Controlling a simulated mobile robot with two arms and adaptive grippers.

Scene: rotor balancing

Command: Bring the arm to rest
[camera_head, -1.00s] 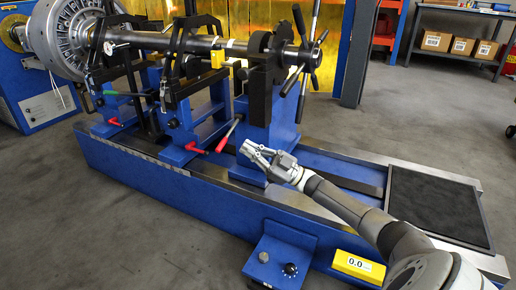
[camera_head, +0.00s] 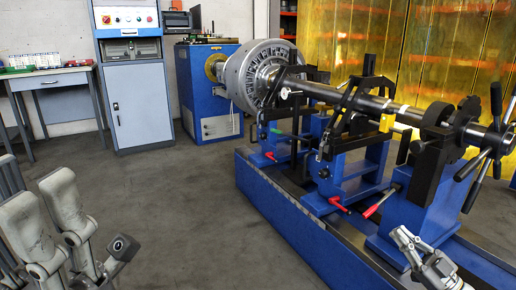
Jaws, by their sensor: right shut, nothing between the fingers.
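My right gripper (camera_head: 403,239) is at the lower right of the head view, shut and empty. It is in front of the blue pedestal at the near end of the balancing machine, below a red-handled lever (camera_head: 380,203), and appears apart from both. My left gripper (camera_head: 50,215) shows large and cut off at the lower left edge, over the floor and away from the machine. Its grey fingers are seen from close by, and their opening is unclear. The bladed rotor (camera_head: 262,76) sits at the far end of the machine, with its shaft (camera_head: 405,110) running across the supports.
The blue machine bed (camera_head: 285,215) runs from the centre to the lower right. A black spoked handwheel (camera_head: 490,140) stands at the right. A grey control cabinet (camera_head: 137,105) and a workbench (camera_head: 45,78) stand at the back left. The floor between is clear.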

